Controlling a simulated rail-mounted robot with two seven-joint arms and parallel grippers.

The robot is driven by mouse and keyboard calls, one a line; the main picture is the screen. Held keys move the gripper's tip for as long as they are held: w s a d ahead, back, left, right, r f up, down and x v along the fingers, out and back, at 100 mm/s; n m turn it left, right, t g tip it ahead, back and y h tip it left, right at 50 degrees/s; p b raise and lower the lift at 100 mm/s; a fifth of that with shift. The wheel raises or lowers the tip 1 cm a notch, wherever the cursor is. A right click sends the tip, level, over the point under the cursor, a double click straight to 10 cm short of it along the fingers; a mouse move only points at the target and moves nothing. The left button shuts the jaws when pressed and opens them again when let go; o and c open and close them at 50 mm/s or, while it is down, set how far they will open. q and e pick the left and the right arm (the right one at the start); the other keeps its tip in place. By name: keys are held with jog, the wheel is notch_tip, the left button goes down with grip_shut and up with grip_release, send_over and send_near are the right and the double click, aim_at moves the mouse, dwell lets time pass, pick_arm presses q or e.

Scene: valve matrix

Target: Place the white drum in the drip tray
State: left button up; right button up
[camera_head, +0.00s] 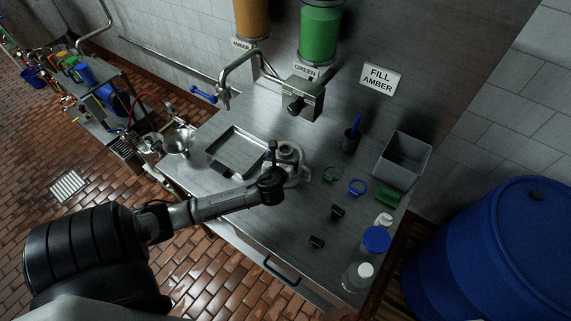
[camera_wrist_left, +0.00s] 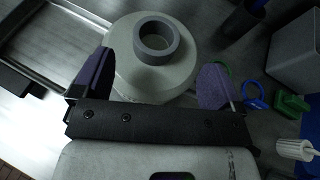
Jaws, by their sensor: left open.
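The white drum (camera_head: 289,150) stands on the steel bench just right of the drip tray, partly hidden by my gripper. In the left wrist view the drum (camera_wrist_left: 124,84) is a round cream body with a grey ring on top. My left gripper (camera_head: 282,168) is at the drum; in the wrist view its open purple-padded fingers (camera_wrist_left: 156,80) lie on either side of it. I cannot tell whether they touch it. The drip tray (camera_head: 222,146) is a shallow square metal tray, apparently empty; its edge also shows in the wrist view (camera_wrist_left: 62,62). My right gripper is not in view.
A tap (camera_head: 226,90) and a control box (camera_head: 304,98) stand behind. Right of the drum are green and blue rings, small black clips, a grey bin (camera_head: 404,158) and bottles (camera_head: 357,277). A large blue barrel (camera_head: 490,250) stands beyond the bench's right end.

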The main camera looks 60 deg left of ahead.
aim_at(287, 147)
pick_arm(q)
jog(key=shift+x, duration=2.65)
jog(key=shift+s, duration=0.15)
jog(key=shift+c, duration=0.3)
jog(key=c, duration=1.5)
grip_shut()
jog(key=shift+r, duration=0.1)
